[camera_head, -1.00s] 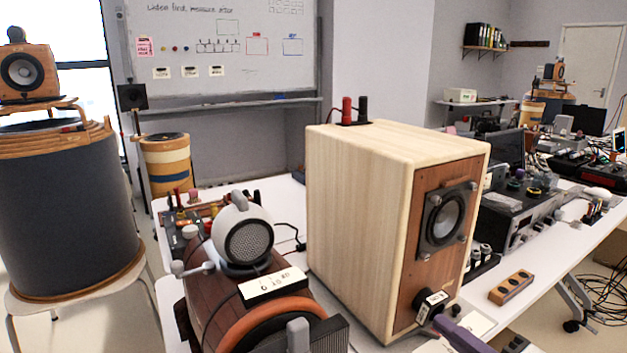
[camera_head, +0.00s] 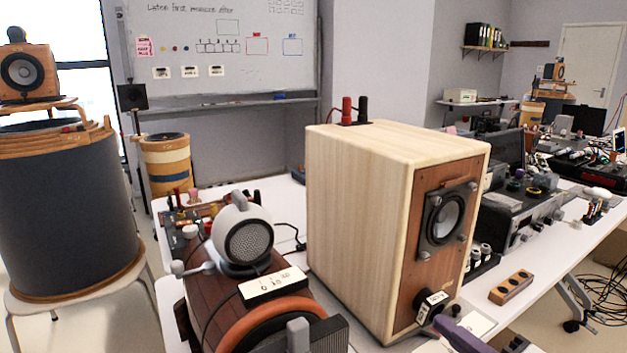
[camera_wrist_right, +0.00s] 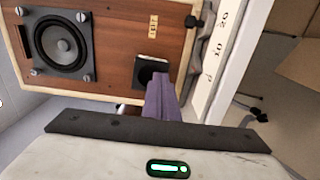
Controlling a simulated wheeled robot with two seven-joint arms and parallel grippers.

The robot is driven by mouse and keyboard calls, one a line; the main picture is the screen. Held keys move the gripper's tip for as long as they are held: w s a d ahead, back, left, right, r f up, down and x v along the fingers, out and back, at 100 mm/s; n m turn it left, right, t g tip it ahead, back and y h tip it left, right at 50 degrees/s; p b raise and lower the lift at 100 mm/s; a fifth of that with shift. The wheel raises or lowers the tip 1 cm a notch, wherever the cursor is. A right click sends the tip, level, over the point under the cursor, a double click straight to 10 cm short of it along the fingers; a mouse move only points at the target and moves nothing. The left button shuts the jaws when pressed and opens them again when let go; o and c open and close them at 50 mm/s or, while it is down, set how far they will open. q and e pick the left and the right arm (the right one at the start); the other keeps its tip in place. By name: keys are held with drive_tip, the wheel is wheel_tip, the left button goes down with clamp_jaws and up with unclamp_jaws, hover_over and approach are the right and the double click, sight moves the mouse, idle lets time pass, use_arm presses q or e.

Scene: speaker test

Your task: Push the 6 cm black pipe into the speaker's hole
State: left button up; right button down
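The speaker (camera_head: 360,220) is a pale wooden box with a reddish-brown front and a square-framed driver (camera_head: 447,217); its front also shows in the right wrist view (camera_wrist_right: 115,55). The black pipe (camera_head: 424,314) is at the lower part of the front, where the hole is, with a white label beside it. In the right wrist view the pipe's dark end (camera_wrist_right: 150,66) shows; how deep it sits I cannot tell. My right gripper (camera_head: 456,332) has purple fingers (camera_wrist_right: 157,90) that look shut together, with their tips at the pipe's near edge. My left gripper is not in view.
A brown wooden cylinder with a round white speaker (camera_head: 245,235) stands left of the box. A wooden block with holes (camera_head: 511,287) lies on the white table at right. Electronic gear (camera_head: 522,215) stands behind.

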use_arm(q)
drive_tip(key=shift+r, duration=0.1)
use_arm(e)
drive_tip(key=shift+w+a, duration=0.35)
drive_tip(key=shift+w, duration=0.3)
idle(0.3)
drive_tip(key=shift+s, duration=0.1)
drive_tip(key=v, duration=0.8)
idle(0.5)
drive_tip(key=shift+f, duration=0.1)
